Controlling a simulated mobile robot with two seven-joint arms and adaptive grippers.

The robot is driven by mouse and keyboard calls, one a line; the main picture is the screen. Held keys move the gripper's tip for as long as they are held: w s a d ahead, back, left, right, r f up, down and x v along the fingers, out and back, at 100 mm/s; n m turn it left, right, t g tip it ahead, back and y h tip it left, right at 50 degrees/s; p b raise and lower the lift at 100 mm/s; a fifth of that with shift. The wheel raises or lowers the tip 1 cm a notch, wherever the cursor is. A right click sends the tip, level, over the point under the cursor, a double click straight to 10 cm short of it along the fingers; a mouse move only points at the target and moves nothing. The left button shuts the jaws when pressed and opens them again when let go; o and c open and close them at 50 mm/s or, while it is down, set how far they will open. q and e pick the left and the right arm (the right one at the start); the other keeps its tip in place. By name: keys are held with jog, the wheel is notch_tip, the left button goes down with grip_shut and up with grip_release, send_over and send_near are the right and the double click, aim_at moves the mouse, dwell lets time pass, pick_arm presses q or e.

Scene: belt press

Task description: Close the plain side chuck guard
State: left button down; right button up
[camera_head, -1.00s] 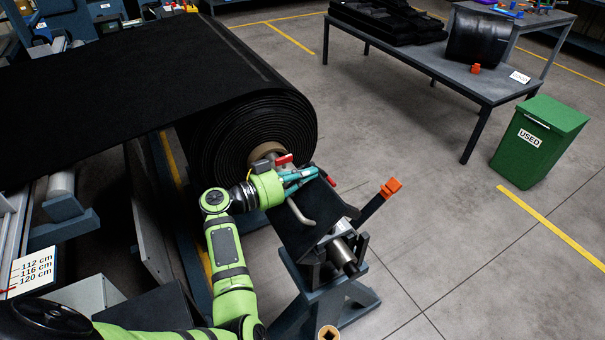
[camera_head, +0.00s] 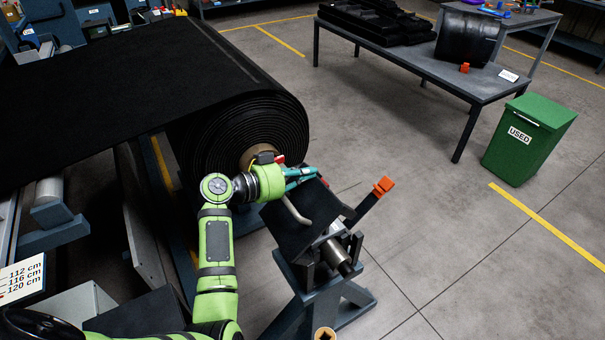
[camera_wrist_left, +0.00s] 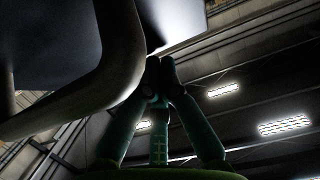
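The chuck guard (camera_head: 288,232) is a dark tilted plate with a bent grey handle bar (camera_head: 293,209), over the chuck on a blue-grey stand beside the black roll. It looks raised, but I cannot tell its exact angle. My left gripper (camera_head: 315,172) is at the guard's upper edge, just beyond the handle. In the left wrist view its teal fingers (camera_wrist_left: 160,68) meet at the tips under the plate (camera_wrist_left: 75,35), with nothing visible between them. The handle bar (camera_wrist_left: 105,85) passes left of the fingers; contact is unclear. My right gripper is not in view.
An orange-tipped lever (camera_head: 383,186) sticks up right of the guard. The belt roll (camera_head: 220,140) stands close behind my left arm. A grey table (camera_head: 470,85) and a green bin (camera_head: 528,140) marked USED stand to the right. The floor between is clear.

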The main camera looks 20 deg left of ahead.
pick_arm(q)
jog(key=shift+w+d+f+g+y+b, duration=0.35)
jog(key=shift+w+d+f+g+y, duration=0.2)
jog(key=shift+w+g, duration=0.15)
jog(key=w+d+f+g+y+b, duration=0.2)
jog(key=w+d+f+b, duration=0.1)
jog(key=w+d+f, duration=0.2)
jog(key=shift+w+d+f+g, duration=0.15)
jog(key=shift+w+f+g, duration=0.25)
jog(key=shift+w+f, duration=0.75)
jog(key=shift+s+f, duration=0.2)
